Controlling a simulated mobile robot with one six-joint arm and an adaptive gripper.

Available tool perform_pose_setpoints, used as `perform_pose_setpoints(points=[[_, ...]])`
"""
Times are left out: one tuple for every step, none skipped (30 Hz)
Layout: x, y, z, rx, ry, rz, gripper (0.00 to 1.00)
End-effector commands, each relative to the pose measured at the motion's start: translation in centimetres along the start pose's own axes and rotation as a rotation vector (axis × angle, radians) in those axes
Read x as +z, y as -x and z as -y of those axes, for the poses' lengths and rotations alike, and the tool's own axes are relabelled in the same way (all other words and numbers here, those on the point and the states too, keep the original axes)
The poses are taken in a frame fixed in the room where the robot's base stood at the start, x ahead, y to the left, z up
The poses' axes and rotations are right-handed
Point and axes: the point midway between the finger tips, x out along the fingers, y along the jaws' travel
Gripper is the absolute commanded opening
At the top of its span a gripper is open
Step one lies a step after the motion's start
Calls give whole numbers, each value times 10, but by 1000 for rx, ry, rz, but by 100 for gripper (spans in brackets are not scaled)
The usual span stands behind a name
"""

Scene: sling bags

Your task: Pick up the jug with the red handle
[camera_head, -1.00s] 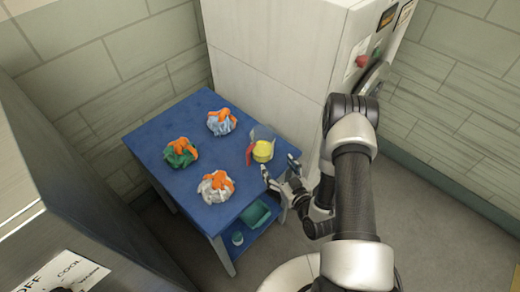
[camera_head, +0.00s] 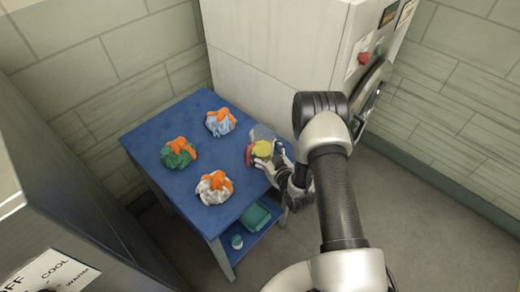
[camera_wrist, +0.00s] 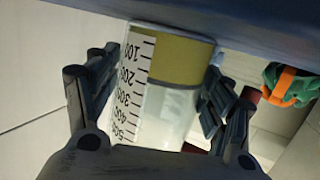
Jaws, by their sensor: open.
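The jug (camera_head: 262,149) stands on the blue table near its right edge, a clear vessel with yellow contents. Its red handle (camera_head: 249,154) is on the left side in the head view. In the wrist view the jug (camera_wrist: 170,108) shows its printed scale and yellow band, filling the space between my two fingers. My gripper (camera_head: 270,160) is open at the jug's near right side, with a finger on either side of it. I cannot tell whether the fingers touch it. The gripper partly hides the jug in the head view.
A teal bin (camera_head: 255,217) is on the lower shelf. A white machine (camera_head: 275,55) stands behind.

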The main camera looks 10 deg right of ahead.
Motion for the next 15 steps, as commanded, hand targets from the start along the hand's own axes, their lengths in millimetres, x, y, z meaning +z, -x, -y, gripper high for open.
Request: perform_pose_setpoints(points=[[0, 0, 0, 0, 0, 0, 74], [0, 0, 0, 0, 0, 0, 74], [0, 0, 0, 0, 0, 0, 74], [0, 0, 0, 0, 0, 0, 74], [0, 0, 0, 0, 0, 0, 72], [0, 0, 0, 0, 0, 0, 69], [0, 0, 0, 0, 0, 0, 67], [0, 0, 0, 0, 0, 0, 65], [0, 0, 0, 0, 0, 0, 62], [0, 0, 0, 0, 0, 0, 60], [0, 0, 0, 0, 0, 0, 58], [0, 0, 0, 0, 0, 0, 56], [0, 1, 0, 0, 0, 0, 54], [0, 1, 0, 0, 0, 1, 52], [0, 1, 0, 0, 0, 1, 49]])
